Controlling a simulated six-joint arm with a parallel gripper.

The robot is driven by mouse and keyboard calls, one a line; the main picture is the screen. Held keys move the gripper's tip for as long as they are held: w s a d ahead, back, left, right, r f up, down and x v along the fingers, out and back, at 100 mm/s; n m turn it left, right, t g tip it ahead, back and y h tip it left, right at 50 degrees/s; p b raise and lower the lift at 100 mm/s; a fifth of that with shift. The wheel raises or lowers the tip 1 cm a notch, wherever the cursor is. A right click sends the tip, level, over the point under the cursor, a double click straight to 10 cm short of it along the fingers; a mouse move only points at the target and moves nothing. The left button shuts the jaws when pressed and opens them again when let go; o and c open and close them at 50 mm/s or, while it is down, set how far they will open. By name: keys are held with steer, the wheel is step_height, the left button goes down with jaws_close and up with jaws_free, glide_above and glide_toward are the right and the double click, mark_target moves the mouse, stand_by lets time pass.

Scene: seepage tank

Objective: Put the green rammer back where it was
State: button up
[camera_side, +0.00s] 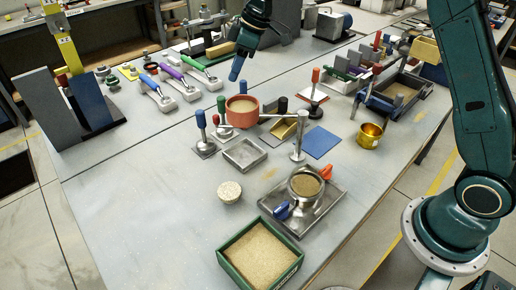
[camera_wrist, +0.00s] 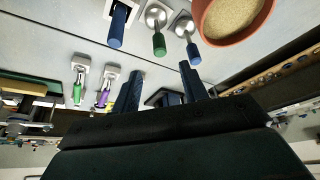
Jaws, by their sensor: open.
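The green rammer (camera_side: 222,106) has a green handle and a round metal foot. It stands upright on the table, close to the left side of the terracotta pot (camera_side: 242,108) of sand. In the wrist view the green rammer (camera_wrist: 158,40) stands between a blue-handled tool with a square foot (camera_wrist: 117,26) and a blue-handled tool with a round foot (camera_wrist: 188,40). My gripper (camera_side: 236,70) is raised above the table behind the pot, apart from the rammer. Its blue fingers (camera_wrist: 162,76) are open with nothing between them. The place the rammer came from cannot be told.
The square-footed blue tool (camera_side: 202,122) stands left of the rammer. An empty metal tray (camera_side: 245,154) lies in front. A metal post (camera_side: 298,140) and blue plate (camera_side: 320,142) are to the right. The front left table is clear.

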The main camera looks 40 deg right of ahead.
steer(key=s+d+r+m+h, duration=0.1)
steer(key=s+r, duration=0.3)
steer(key=s, duration=0.3)
steer(key=s+d+r+m+t, duration=0.1)
steer(key=s+r+m, duration=0.15)
steer(key=s, duration=0.35)
steer(key=s+d+r+m+h, duration=0.1)
steer(key=s+r, duration=0.3)
steer(key=s, duration=0.3)
steer(key=s+d+f+m, duration=0.1)
steer(key=s+f+m, duration=0.1)
steer(key=s, duration=0.7)
steer(key=s+d+f+m+t+h, duration=0.1)
steer(key=s+d+f+m, duration=0.1)
steer(key=s, duration=0.7)
steer(key=shift+s, duration=0.35)
steer(key=shift+d+m, duration=0.1)
steer(key=shift+m, duration=0.15)
